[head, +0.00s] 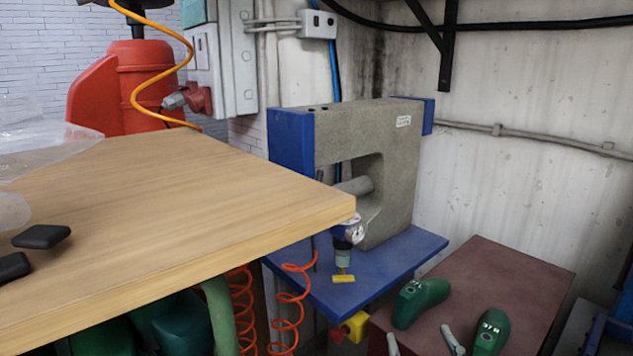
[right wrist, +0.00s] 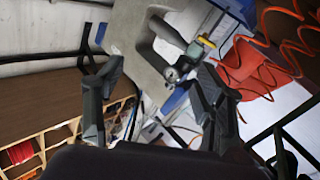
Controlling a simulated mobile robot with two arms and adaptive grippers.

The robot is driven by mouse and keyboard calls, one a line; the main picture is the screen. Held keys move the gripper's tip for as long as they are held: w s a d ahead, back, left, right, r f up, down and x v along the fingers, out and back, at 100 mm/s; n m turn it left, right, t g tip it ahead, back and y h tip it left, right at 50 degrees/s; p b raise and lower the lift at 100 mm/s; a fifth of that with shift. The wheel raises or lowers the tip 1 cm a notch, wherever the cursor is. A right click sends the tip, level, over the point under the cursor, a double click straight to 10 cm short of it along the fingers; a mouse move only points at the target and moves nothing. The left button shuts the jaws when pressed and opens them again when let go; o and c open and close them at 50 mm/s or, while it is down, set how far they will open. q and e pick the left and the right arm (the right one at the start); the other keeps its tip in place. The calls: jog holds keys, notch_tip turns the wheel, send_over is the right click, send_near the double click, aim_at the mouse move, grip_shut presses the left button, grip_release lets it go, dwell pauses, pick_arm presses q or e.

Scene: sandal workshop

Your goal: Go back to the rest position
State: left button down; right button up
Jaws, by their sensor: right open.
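My right gripper (head: 424,341) shows only by its grey fingertips at the bottom edge of the head view, in front of the dark red bench top. In the right wrist view the same gripper (right wrist: 143,48) has its two dark fingers wide apart, with nothing between them. Beyond them are the grey machine frame and a red coiled hose, clearly farther off. I cannot make out my left gripper in either view.
A wooden table (head: 190,195) fills the left, with two black pieces (head: 42,236) on it. A grey and blue machine (head: 400,150) stands behind on a blue plate. Green shoe lasts (head: 420,301) lie on the dark red bench (head: 500,270). Orange coiled hoses (head: 292,300) hang below the table.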

jog(key=s+d+f+m+g+h, duration=0.15)
jog(key=s+f+g, duration=0.25)
jog(key=f, duration=0.4)
jog(key=s+d+f+m+g+h, duration=0.1)
jog(key=s+d+f+g, duration=0.3)
jog(key=f, duration=0.4)
jog(key=s+a+f+n+g+y, duration=0.1)
jog(key=s+f+g, duration=0.35)
jog(key=s, duration=0.35)
jog(key=s+a+f+g+y, duration=0.1)
jog(key=s+f+g, duration=0.2)
jog(key=s+f, duration=0.3)
notch_tip(320, 180, down, 22)
jog(key=s+r+p, duration=0.1)
jog(key=s, duration=0.1)
jog(key=s+d+f+g+p, duration=0.1)
jog(key=s+d+f+g, duration=0.1)
jog(key=s+f, duration=1.5)
jog(key=shift+d+f, duration=0.25)
jog(key=shift+d, duration=0.25)
jog(key=shift+n+h, duration=0.25)
